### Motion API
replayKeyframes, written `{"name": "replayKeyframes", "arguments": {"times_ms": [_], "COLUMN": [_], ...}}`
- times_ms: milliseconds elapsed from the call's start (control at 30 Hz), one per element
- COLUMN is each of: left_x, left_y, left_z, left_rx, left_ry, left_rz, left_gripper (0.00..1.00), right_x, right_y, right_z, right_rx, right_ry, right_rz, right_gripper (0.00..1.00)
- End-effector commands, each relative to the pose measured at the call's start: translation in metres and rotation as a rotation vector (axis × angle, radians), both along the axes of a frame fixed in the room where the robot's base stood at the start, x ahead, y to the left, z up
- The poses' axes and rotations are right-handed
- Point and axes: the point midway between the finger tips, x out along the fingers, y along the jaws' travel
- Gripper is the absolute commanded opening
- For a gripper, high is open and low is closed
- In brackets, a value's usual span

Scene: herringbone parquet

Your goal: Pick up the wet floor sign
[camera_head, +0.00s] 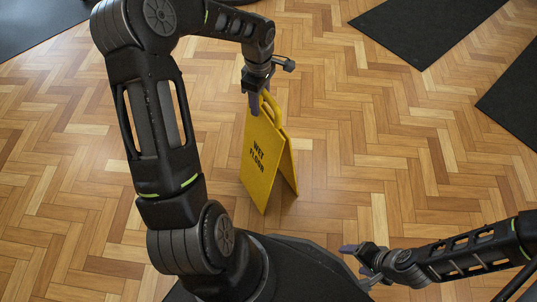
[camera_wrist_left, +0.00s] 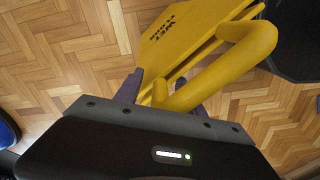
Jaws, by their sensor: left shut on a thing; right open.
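The yellow wet floor sign (camera_head: 262,158) is in the middle of the head view, an A-frame with "WET FLOOR" in dark letters on its front panel. My left gripper (camera_head: 256,104) comes down from above and is shut on the sign at its top, by the handle. In the left wrist view, the sign (camera_wrist_left: 190,30) stretches away from my left gripper (camera_wrist_left: 160,92), with the looped handle between and beyond the fingers. I cannot tell whether the sign's feet touch the floor. My right gripper (camera_head: 360,258) is open and empty at the lower right, well apart from the sign.
Dark mats lie on the parquet at the upper left (camera_head: 35,25), the upper right (camera_head: 425,25) and the right edge (camera_head: 515,95). The parquet (camera_head: 380,150) to the right of the sign is clear. A blue object (camera_wrist_left: 8,130) shows at the left wrist view's left edge.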

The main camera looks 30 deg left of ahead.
Motion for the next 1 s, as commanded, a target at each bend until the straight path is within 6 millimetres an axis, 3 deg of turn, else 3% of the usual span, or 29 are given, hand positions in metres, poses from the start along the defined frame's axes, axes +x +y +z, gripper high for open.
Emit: {"name": "replayKeyframes", "arguments": {"times_ms": [333, 1000], "left_x": [-0.0003, -0.0013], "left_y": [0.0001, 0.0001], "left_z": [-0.0004, -0.0018], "left_rx": [-0.001, -0.001], "left_ry": [0.001, 0.004], "left_rz": [0.002, 0.004], "left_gripper": [0.00, 0.00], "right_x": [0.0000, 0.0001], "right_y": [0.0000, 0.0000], "right_z": [-0.0001, -0.0003], "right_rx": [0.000, 0.000], "right_ry": [0.000, 0.000], "right_rz": [0.000, 0.000], "right_gripper": [0.69, 0.69]}}
